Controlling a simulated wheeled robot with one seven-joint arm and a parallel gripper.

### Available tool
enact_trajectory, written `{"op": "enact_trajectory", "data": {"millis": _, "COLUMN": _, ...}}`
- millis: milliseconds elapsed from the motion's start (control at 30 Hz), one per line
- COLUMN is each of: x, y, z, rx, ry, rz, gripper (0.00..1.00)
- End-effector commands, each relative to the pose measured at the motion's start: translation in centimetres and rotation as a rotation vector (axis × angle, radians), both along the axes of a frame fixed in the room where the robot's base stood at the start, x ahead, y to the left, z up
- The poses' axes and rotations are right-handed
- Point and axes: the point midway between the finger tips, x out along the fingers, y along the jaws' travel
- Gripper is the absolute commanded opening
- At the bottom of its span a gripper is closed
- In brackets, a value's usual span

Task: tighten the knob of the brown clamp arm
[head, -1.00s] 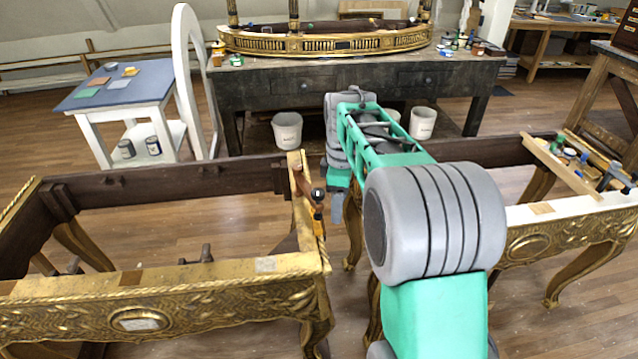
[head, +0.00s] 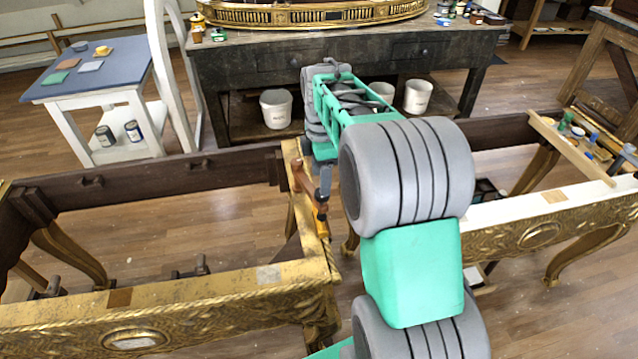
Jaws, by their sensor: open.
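The brown clamp arm (head: 303,178) is on the right end rail of the gilt console frame (head: 180,292), slanting down to the right. A yellow-orange clamp part (head: 321,224) hangs just below its lower end. My gripper (head: 325,184) is small and dark at the end of my arm, directly beside the clamp arm's lower right end. It is open. The clamp's dark knob is not clearly visible, being behind or against my gripper. I cannot tell whether the fingers touch it.
A dark workbench (head: 250,68) with white buckets (head: 276,108) stands behind. A blue-topped table (head: 90,66) is at back left. Floor shows between the frames.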

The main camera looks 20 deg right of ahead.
Motion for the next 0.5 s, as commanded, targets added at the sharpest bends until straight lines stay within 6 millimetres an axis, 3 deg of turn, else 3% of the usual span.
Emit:
{"op": "enact_trajectory", "data": {"millis": 200, "x": -0.1, "y": -0.2, "z": -3.7, "rx": 0.000, "ry": 0.003, "rz": -0.004, "gripper": 0.59}}
{"op": "enact_trajectory", "data": {"millis": 500, "x": 0.0, "y": 0.0, "z": -4.5, "rx": 0.000, "ry": 0.000, "rz": -0.002, "gripper": 0.59}}
